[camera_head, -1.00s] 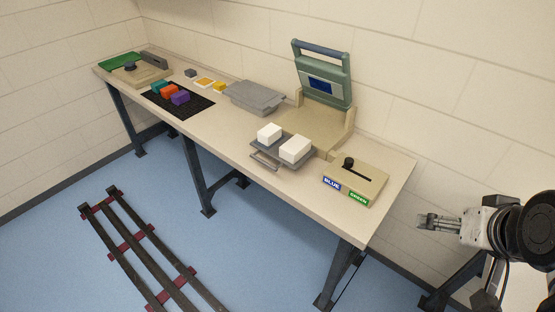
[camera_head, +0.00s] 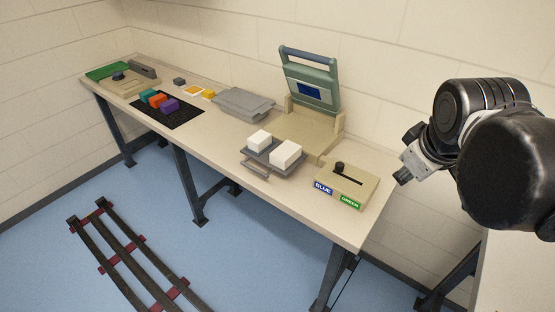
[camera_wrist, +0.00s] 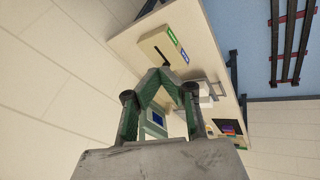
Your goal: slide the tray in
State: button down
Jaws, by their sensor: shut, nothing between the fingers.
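The grey tray (camera_head: 262,171) is drawn out at the front of the beige press (camera_head: 309,135), with its handle toward the table's front edge. Two white blocks (camera_head: 286,154) stand on it side by side. The press's green-grey lid (camera_head: 310,80) with a blue screen is raised. My gripper (camera_head: 402,178) is at the right, beyond the table's right end and apart from the tray. In the wrist view my gripper (camera_wrist: 160,72) has its fingertips together with nothing between them. The tray (camera_wrist: 208,89) shows there partly behind a finger.
A beige box with a black lever (camera_head: 345,184) and BLUE and GREEN labels stands right of the tray. A grey slab (camera_head: 243,103), a black mat (camera_head: 168,110) with coloured blocks and a second beige device (camera_head: 122,82) lie to the left. Floor rails (camera_head: 128,255) run in front.

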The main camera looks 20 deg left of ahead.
jog(key=w+a+f+n+g, duration=0.1)
jog(key=w+a+f+n, duration=0.1)
jog(key=w+a+n, duration=0.55)
jog(key=w+a+f+n, duration=0.3)
jog(key=w+a+n, duration=0.15)
jog(key=a, duration=0.55)
jog(key=n+h, duration=0.2)
jog(key=n, duration=0.9)
send_near(277, 169)
jog(key=shift+g, duration=0.4)
jog(key=f, duration=0.6)
jog(key=shift+s+a+f+b, duration=0.2)
jog(key=shift+s+a+b, duration=0.1)
jog(key=shift+s+a, duration=0.05)
jog(key=shift+w+d+r, duration=0.1)
jog(key=shift+w+d, duration=0.15)
jog(key=shift+w, duration=0.3)
jog(key=shift+w+d+r, duration=0.1)
jog(key=shift+w+d, duration=0.15)
jog(key=shift+w, duration=0.35)
jog(key=shift+w+d, duration=0.25)
jog(key=shift+w, duration=0.35)
jog(key=shift+w, duration=0.1)
